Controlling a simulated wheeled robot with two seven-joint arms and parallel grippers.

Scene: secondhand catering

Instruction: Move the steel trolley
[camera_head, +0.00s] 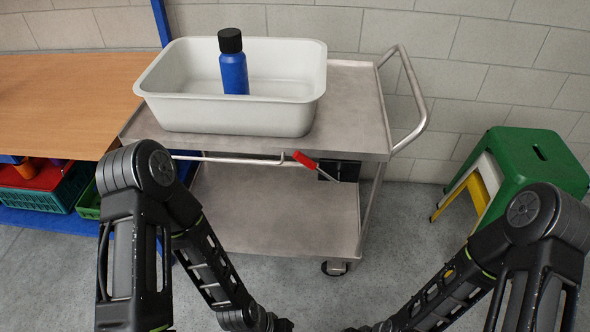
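The steel trolley (349,96) stands ahead of me against the block wall, with a top shelf, a lower shelf (277,208) and a caster showing at its front right. Its tubular push handle (414,92) is on the right end. A white tub (231,117) sits on the left of the top shelf, with a black-capped blue bottle (234,73) in it. A rod with a red grip (305,160) runs along the front edge. My two arms reach down in front of the trolley, and both grippers lie out of view below the picture's bottom edge.
A wooden-topped bench (62,103) with a blue frame stands close on the left, with crates (48,196) below it. Stacked stools, the top one green (537,165), stand to the right. Grey floor (400,220) is clear between trolley and stools.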

